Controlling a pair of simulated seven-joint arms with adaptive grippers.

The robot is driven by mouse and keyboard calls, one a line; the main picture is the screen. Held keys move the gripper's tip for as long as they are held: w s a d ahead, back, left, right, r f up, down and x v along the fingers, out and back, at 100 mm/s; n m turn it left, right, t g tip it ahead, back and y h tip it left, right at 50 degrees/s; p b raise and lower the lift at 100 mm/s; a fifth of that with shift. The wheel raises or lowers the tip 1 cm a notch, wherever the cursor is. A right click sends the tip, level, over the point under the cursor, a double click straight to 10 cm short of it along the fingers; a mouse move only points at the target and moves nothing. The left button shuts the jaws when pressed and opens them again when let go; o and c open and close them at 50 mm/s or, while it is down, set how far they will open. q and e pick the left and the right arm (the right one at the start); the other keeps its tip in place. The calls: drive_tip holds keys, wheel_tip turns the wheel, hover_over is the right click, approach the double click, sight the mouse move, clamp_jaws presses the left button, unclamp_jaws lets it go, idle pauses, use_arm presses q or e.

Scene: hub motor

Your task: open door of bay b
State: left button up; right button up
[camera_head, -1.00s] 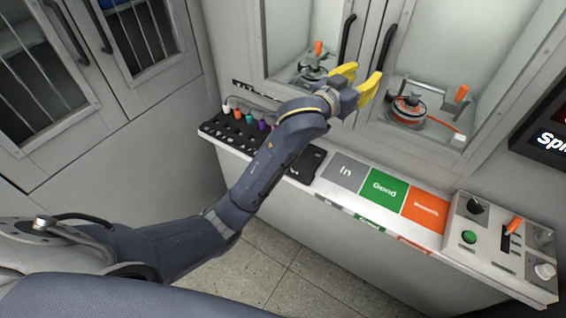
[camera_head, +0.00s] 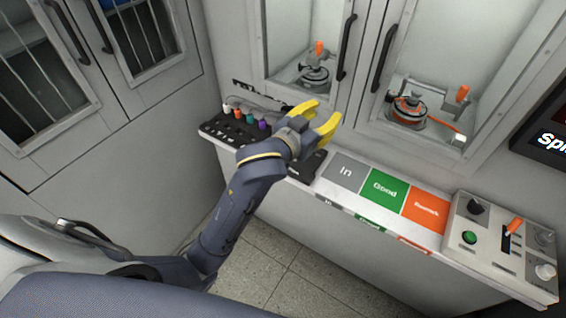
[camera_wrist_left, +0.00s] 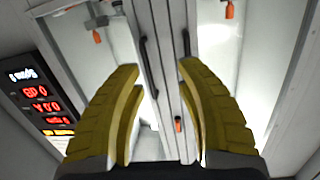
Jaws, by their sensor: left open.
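Two glazed bay doors stand side by side at the back, and both look shut. I cannot read which one is bay b. The left door (camera_head: 270,85) has a black bar handle (camera_head: 347,47) on its right edge. The right door (camera_head: 372,133) has a black bar handle (camera_head: 384,58) on its left edge. My left gripper (camera_head: 325,110), with yellow fingers, is open and empty, below and apart from both handles. In the left wrist view its fingers (camera_wrist_left: 160,68) spread wide, with both handles (camera_wrist_left: 149,66) (camera_wrist_left: 187,43) showing beyond. My right gripper is not in view.
Below the doors runs a ledge with a black rack of coloured plugs (camera_head: 240,130), grey, green (camera_head: 384,190) and orange pads, and a control box (camera_head: 500,240). A dark display (camera_head: 545,120) is at right. Barred cabinet doors (camera_head: 140,40) stand at left.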

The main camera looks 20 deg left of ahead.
use_arm(q)
drive_tip(key=s+a+f+g+y, duration=0.1)
drive_tip(key=s+a+f+y, duration=0.1)
drive_tip(key=f, duration=0.5)
drive_tip(key=s+a+f+g+y, duration=0.1)
drive_tip(key=s+a+f+y, duration=0.1)
drive_tip(key=s+a+f, duration=0.2)
drive_tip(key=shift+s+a+f+g, duration=0.35)
drive_tip(key=shift+a+f, duration=0.55)
drive_tip(key=shift+f, duration=0.6)
